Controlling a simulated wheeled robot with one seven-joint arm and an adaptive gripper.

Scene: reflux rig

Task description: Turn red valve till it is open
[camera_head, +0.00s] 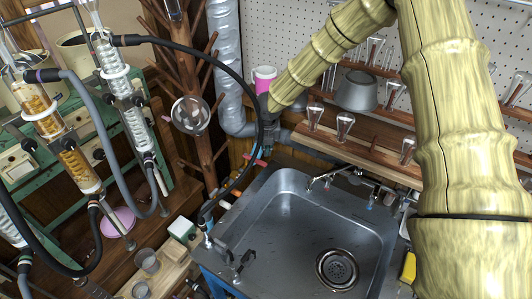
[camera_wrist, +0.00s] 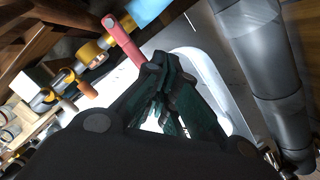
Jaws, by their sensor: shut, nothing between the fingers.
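The red valve handle (camera_wrist: 122,40) is a flat red lever in the wrist view. It runs from the upper left toward my gripper (camera_wrist: 168,90), and its near end lies right beside the dark green fingers. I cannot tell if they touch. The fingers are closed together with nothing held between them. In the head view, my gripper (camera_head: 266,150) points down behind the sink's back left corner. A small red part of the handle (camera_head: 254,161) shows just below and left of it. The valve's body is mostly hidden there by the black hose and my gripper.
The steel sink (camera_head: 285,225) lies in front of my gripper. A black hose (camera_head: 258,90) curves down close on the left. A silver duct (camera_head: 226,60) and a wooden peg rack (camera_head: 190,60) stand behind. A wooden shelf with glassware (camera_head: 350,145) is at right.

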